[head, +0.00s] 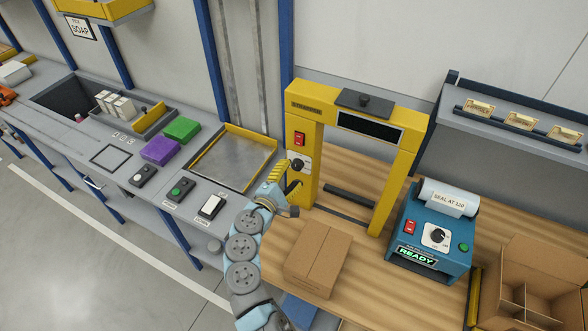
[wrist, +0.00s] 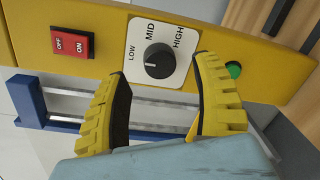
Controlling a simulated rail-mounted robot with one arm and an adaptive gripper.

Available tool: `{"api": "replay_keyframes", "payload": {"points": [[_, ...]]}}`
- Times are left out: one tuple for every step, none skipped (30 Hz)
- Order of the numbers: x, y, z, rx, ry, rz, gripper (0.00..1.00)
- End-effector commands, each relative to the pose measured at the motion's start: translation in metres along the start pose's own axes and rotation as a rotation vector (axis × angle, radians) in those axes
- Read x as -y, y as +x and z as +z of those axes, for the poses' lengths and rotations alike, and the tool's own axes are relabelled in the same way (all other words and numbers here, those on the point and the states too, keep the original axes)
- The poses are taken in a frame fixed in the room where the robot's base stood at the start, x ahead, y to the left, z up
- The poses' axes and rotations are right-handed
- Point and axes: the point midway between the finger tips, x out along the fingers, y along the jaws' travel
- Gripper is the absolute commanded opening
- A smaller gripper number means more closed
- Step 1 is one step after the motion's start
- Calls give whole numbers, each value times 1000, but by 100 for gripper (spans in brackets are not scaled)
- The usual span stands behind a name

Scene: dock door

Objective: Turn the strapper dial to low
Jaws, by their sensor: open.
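The yellow strapper (head: 396,115) stands on the wooden bench as an arch. Its black dial (wrist: 158,61) sits on a white plate marked LOW, MID and HIGH. A small pale mark shows on the dial's left part, on the LOW side; I cannot tell its exact setting. The dial also shows on the strapper's left post in the head view (head: 297,164). My gripper (wrist: 163,76) is open, its yellow ribbed fingers on either side of the dial in the wrist view. I see no clear contact. In the head view my gripper (head: 284,181) is close to the left post.
A red on/off switch (wrist: 72,44) is left of the dial and a green button (wrist: 234,70) is right of it. A cardboard box (head: 318,260) lies in front of the arch. A blue sealer (head: 433,235) stands to the right, and a yellow-edged tray (head: 228,160) to the left.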

Motion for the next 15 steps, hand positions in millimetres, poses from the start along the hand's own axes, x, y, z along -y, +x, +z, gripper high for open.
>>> {"api": "replay_keyframes", "payload": {"points": [[-1, -7, 0, -1, 2, 3, 65], [-1, -10, 0, 0, 2, 2, 65], [0, -15, 0, 0, 1, 1, 65], [0, -19, 0, -1, 0, 2, 65], [0, -22, -1, -2, 0, 2, 65], [0, -28, 0, -2, 0, 3, 65], [0, -31, 0, -2, 0, 2, 65], [0, -36, 0, -1, 0, 2, 65], [0, -41, 0, 0, 0, 1, 65], [0, -45, 0, 0, 0, 2, 65], [-1, -49, -1, -2, 1, 3, 65], [-1, -55, -1, -3, 1, 4, 65], [-1, -59, -1, -3, 1, 3, 65], [0, -62, -1, -2, 0, 2, 65], [1, -67, 0, -1, -1, 0, 65]]}}
